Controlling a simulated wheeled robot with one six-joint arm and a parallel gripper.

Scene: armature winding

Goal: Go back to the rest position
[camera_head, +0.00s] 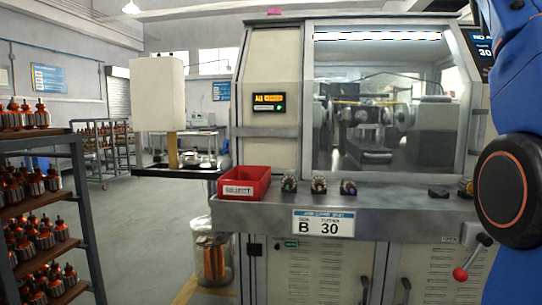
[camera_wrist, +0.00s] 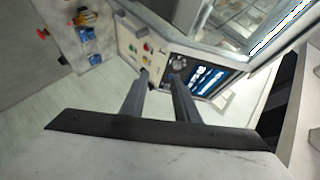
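My gripper (camera_wrist: 159,76) shows in the wrist view with its two dark fingers apart and nothing between them. Beyond the fingers is a control panel with coloured buttons (camera_wrist: 146,47) and a lit blue screen (camera_wrist: 203,78). The gripper looks clear of the panel, but the exact distance cannot be told. In the head view my blue arm fills the right edge, and the gripper itself is not seen there.
The winding machine (camera_head: 272,90) has a front ledge with a red bin (camera_head: 244,187), three small armatures (camera_head: 319,184) and a sign (camera_head: 323,223). A red-knobbed lever (camera_head: 460,274) is near my arm. A rack of armatures (camera_head: 85,215) stands left; the floor between is open.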

